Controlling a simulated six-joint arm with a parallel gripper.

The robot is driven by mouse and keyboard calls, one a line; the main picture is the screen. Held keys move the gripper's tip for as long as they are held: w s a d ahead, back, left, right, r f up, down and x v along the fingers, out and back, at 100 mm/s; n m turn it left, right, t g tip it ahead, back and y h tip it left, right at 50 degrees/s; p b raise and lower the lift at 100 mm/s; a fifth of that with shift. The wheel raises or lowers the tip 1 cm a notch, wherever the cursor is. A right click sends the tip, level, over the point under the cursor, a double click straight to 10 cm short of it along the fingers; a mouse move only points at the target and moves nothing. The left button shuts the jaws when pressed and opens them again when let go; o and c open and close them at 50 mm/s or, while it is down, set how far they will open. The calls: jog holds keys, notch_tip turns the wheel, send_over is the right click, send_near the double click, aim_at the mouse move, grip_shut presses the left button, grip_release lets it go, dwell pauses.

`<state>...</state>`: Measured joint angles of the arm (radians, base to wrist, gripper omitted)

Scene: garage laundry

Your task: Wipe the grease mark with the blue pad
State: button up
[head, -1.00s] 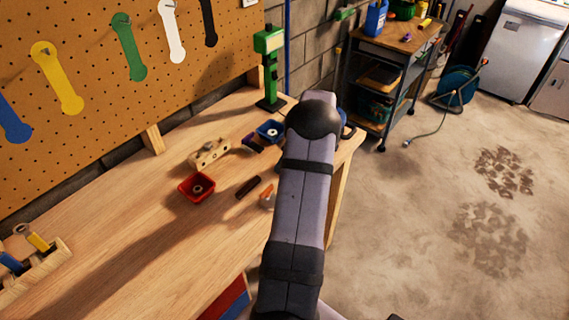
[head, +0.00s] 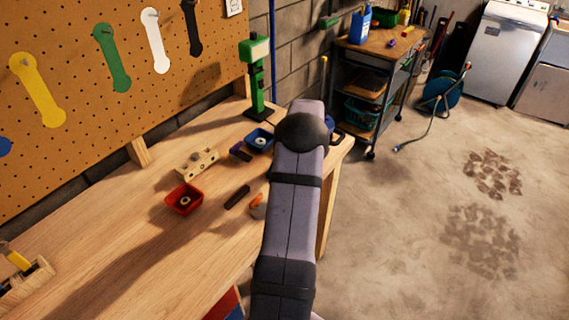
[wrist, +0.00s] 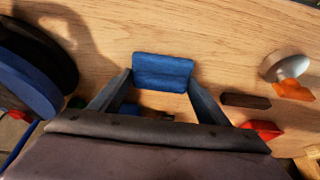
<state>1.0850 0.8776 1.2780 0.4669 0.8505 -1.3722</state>
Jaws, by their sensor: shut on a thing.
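The blue pad (wrist: 163,72) is between the two fingers of my gripper (wrist: 160,84) in the wrist view. My gripper is shut on it, and the pad shows over the wooden bench (wrist: 215,45). I cannot tell if the pad touches the wood. In the head view my arm hides the gripper and the pad. I cannot make out a grease mark on the visible bench top (head: 130,235); part of the bench is hidden behind my arm. A brownish patch below the pad in the wrist view is too unclear to name.
A red tray (head: 184,210), a blue tray (head: 258,150), a dark bar (head: 237,197), an orange-topped item (head: 257,207) and a wooden block (head: 197,163) stand on the bench. A green stand (head: 256,80) is behind. A large blue round thing (wrist: 25,85) is left in the wrist view.

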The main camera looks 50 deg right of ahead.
aim_at(264, 183)
jog(key=shift+a+f+b, duration=0.15)
jog(key=shift+a+b, duration=1.45)
jog(key=shift+a, duration=2)
jog(key=shift+a+r, duration=0.2)
jog(key=shift+r, duration=0.15)
notch_tip(264, 183, up, 8)
jog(key=p, duration=0.4)
jog(key=shift+w+f, duration=0.1)
